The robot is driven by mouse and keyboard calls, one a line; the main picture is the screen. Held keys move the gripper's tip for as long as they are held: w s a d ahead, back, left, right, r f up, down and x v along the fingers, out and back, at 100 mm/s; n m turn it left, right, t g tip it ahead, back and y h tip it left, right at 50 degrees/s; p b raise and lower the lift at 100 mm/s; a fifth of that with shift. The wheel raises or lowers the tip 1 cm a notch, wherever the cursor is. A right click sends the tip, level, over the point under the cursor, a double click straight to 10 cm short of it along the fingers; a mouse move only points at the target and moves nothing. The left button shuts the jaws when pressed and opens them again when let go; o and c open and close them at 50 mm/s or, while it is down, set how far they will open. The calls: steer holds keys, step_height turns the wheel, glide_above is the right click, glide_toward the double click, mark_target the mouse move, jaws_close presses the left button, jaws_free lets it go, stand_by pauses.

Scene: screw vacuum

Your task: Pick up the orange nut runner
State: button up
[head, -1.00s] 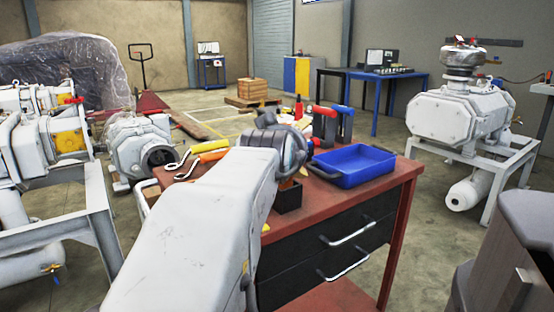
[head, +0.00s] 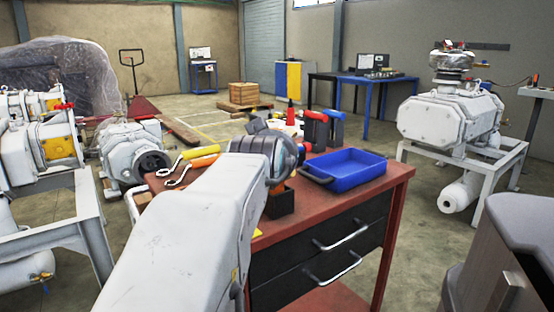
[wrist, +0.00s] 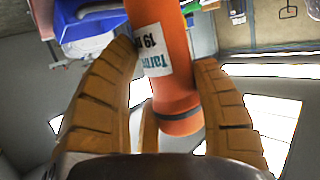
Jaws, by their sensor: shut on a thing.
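The orange nut runner (wrist: 176,84) fills the middle of the wrist view as an orange cylinder with a white printed label and a dark band near its rounded end. The tan, ribbed fingers of my gripper (wrist: 165,55) are shut on it from both sides. Its far part runs out of the top of the wrist view. In the head view my wrist and arm hide most of the gripper and the tool; a bit of orange (head: 278,187) shows just below the wrist, above a small dark box (head: 282,204). I cannot tell its clearance from the bench.
The red workbench (head: 330,205) carries a blue tray (head: 345,168), a yellow-handled tool (head: 199,153), an orange-handled tool (head: 203,162) and upright red-and-black and blue-and-black tools behind my wrist. White pumps stand on both sides. A grey cabinet (head: 515,240) stands close at right.

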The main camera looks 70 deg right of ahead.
steer(key=shift+r+p, duration=3.45)
steer(key=shift+r, duration=1.65)
